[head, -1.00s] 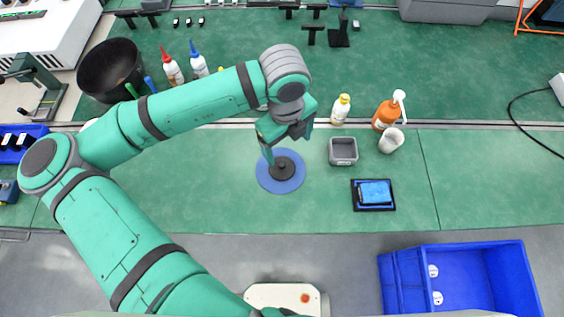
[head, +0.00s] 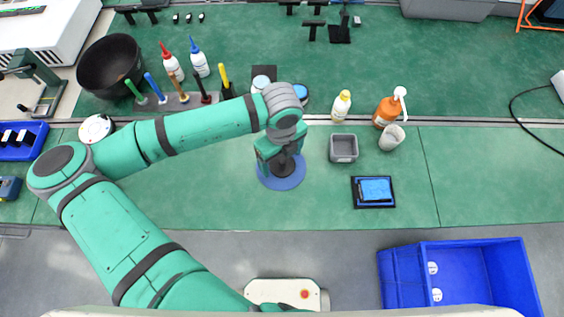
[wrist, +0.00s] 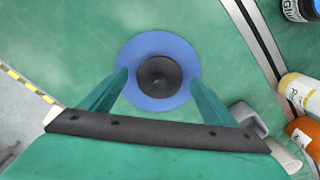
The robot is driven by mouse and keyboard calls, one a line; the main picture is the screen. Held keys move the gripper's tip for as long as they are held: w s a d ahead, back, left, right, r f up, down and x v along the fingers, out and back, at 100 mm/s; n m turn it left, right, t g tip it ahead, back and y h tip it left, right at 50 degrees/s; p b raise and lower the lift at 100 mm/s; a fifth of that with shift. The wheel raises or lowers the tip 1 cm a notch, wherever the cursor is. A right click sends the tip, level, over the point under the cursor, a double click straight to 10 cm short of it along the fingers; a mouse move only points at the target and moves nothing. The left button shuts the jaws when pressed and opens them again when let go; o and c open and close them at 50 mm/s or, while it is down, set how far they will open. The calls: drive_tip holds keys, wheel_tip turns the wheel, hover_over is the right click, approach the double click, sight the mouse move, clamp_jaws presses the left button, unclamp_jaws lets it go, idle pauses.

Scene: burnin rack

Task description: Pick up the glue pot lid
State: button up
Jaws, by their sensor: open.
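The glue pot lid, a dark round disc with a small raised knob (wrist: 159,77), lies on a round blue mat (head: 285,184) on the green bench. It also shows partly in the head view (head: 283,168), where my gripper covers some of it. My gripper (wrist: 160,79) is open above the mat. In the wrist view its two green fingers stand on either side of the lid, with blue mat showing between each fingertip and the lid. How high the fingertips are above the lid is hard to tell.
A grey square bin (head: 344,148) stands right of the mat. Behind it are a yellow-capped bottle (head: 341,106) and an orange spray bottle (head: 387,112). A dark jar labelled glue (wrist: 300,9) is at the wrist view's upper right. The bench left of the mat is clear.

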drive_tip(key=shift+f, duration=0.4)
drive_tip(key=c, duration=1.1)
drive_tip(key=shift+c, duration=0.2)
drive_tip(key=shift+r, duration=0.2)
